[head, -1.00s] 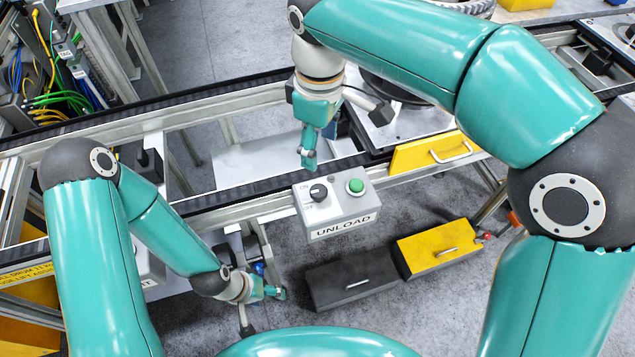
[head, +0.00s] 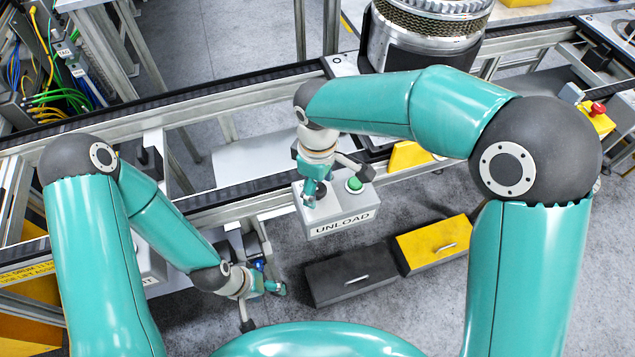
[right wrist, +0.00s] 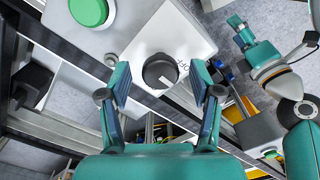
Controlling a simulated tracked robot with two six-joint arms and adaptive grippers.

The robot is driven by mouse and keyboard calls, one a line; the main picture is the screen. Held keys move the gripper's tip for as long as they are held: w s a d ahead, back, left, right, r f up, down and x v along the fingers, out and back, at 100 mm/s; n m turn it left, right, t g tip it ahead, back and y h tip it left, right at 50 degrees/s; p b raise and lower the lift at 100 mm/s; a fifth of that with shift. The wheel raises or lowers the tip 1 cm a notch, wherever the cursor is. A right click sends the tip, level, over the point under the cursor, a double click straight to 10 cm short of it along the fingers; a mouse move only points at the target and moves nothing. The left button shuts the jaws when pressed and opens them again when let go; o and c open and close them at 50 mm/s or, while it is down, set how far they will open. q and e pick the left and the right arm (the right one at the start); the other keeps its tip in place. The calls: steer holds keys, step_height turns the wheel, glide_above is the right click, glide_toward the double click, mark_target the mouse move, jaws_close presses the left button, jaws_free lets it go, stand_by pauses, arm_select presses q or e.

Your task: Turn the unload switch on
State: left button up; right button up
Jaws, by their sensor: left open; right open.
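The grey unload box (head: 345,222) hangs at the near side of the conveyor frame, with a green button (head: 354,184) and a dark rotary knob. In the right wrist view the knob (right wrist: 160,68) shows with a light pointer mark and lettering beside it; the green button (right wrist: 89,10) is at upper left. My right gripper (head: 311,197) is over the knob and mostly hides it in the head view. Its open fingers stand on either side of the knob, apart from it in the picture. My left gripper (head: 280,288) is open and empty, low, left of the box.
A metal drum (head: 425,38) stands at the back beyond my right arm. Conveyor rails (head: 230,200) run behind the box. A red button (head: 597,108) sits on a yellow housing at right.

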steer(key=c, duration=1.1)
steer(key=shift+c, duration=0.2)
steer(key=shift+m, duration=0.3)
steer(key=shift+m+b, duration=0.7)
steer(key=m+b, duration=0.1)
steer(key=m, duration=0.2)
steer(key=shift+b, duration=0.3)
steer(key=m+b, duration=0.1)
steer(key=m, duration=0.3)
steer(key=shift+r+m+b, duration=0.1)
steer(key=shift+m+b, duration=0.4)
steer(key=shift+m, duration=1)
